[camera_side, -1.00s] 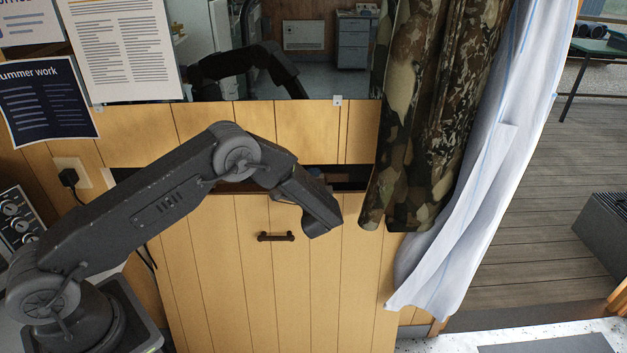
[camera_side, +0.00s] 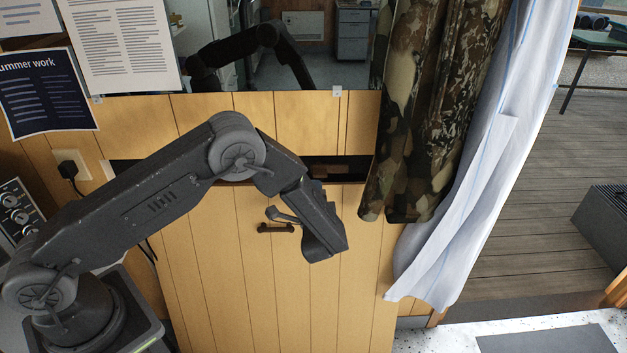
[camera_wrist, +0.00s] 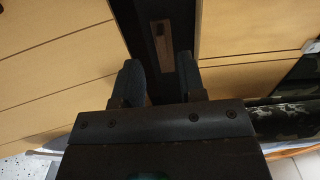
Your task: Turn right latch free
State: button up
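A small brown block (camera_side: 328,171) sits in the dark slot above the wooden door panel, near the slot's right end. It may be the right latch, but its shape is unclear. In the wrist view a brown piece (camera_wrist: 162,42) lies in the dark slot, straight ahead of my gripper (camera_wrist: 158,68). The two fingers are apart, with the slot and brown piece showing between them. I cannot tell if either finger touches it. In the side view my forearm and wrist hang before the panel, right of its handle, and the fingertips are hard to make out.
The wooden door panel (camera_side: 225,280) has a dark bar handle (camera_side: 275,228). A mirror (camera_side: 300,60) with a small pale clip (camera_side: 337,91) is above the slot. A camouflage curtain (camera_side: 430,110) and white cloth (camera_side: 480,180) hang close on the right. A wall socket (camera_side: 70,165) is at left.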

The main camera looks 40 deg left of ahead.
jog(key=shift+v, duration=2.1)
jog(key=s+a+r+n+g+h, duration=0.1)
jog(key=s+a+r+n+g, duration=0.3)
jog(key=s+r, duration=0.3)
jog(key=s+a+r+n+g+h, duration=0.1)
jog(key=s+a+r+n+g, duration=0.25)
jog(key=s+r+g, duration=0.35)
jog(key=s+d+r+t+h, duration=0.1)
jog(key=s+d+r+h, duration=0.1)
jog(key=s, duration=0.3)
jog(key=s+d+r+n+t+h, duration=0.1)
jog(key=s+d+r+h, duration=0.2)
jog(key=s+r+h, duration=0.1)
jog(key=s+d+r+t+h, duration=0.1)
jog(key=s+d+r+h, duration=0.1)
jog(key=s, duration=0.4)
jog(key=r+h, duration=0.1)
jog(key=h, duration=0.1)
jog(key=shift+s+d+r+t+h, duration=0.2)
jog(key=shift+s+r+t+h, duration=0.1)
jog(key=shift+t+h, duration=0.1)
